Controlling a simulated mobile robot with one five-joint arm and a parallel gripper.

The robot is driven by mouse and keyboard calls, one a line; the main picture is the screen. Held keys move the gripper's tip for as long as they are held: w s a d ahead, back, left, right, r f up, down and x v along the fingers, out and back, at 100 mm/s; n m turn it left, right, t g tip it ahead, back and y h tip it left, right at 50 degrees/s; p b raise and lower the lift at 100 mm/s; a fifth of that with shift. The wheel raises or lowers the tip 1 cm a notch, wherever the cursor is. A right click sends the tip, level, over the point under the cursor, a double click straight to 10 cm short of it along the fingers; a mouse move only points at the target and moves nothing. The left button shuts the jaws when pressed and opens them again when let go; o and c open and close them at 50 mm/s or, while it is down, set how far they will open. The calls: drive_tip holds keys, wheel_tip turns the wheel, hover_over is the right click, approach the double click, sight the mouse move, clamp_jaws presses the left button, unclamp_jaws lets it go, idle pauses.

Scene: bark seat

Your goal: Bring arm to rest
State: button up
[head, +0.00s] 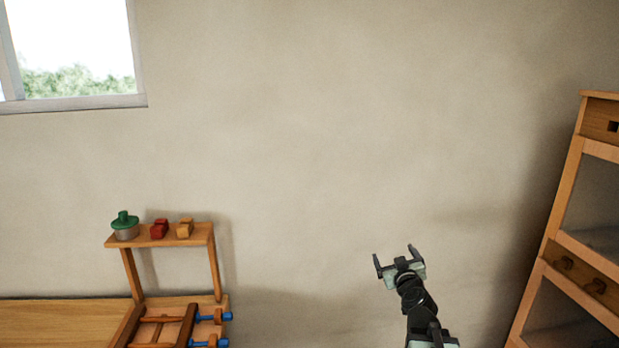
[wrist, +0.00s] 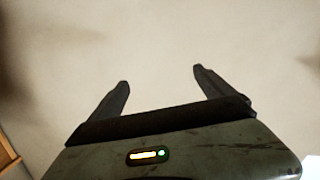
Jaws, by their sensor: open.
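My gripper (head: 394,254) is raised at the lower right of the middle in the head view, in front of the bare wall. Its two dark fingers stand apart with nothing between them. The wrist view also shows the open gripper (wrist: 160,78), with only the pale wall beyond the fingertips. My arm reaches up from the bottom edge of the head view, and its lower part is out of the picture.
A wooden bench (head: 60,322) with a small raised shelf (head: 200,236) stands at lower left. A wooden rack (head: 546,238) stands at right. A window (head: 75,50) is upper left.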

drive_tip(key=s+a+f+n+g+y, duration=0.25)
drive_tip(key=a+f, duration=0.35)
drive_tip(key=a, duration=0.4)
drive_tip(key=s+a+f+n+g+y, duration=0.2)
drive_tip(key=a+f+g+y, duration=0.15)
drive_tip(key=a+f, duration=0.45)
drive_tip(key=s+d+f+m+g+h, duration=0.2)
drive_tip(key=s+f+m+g, duration=0.1)
drive_tip(key=s, duration=0.6)
drive_tip(key=s+d+f+m+g+h, duration=0.2)
drive_tip(key=s+f+m+g, duration=0.2)
drive_tip(key=s+g, duration=0.3)
drive_tip(key=shift+s+f+g+h+b, duration=0.35)
drive_tip(key=shift+s+f, duration=0.25)
drive_tip(key=shift+s, duration=0.5)
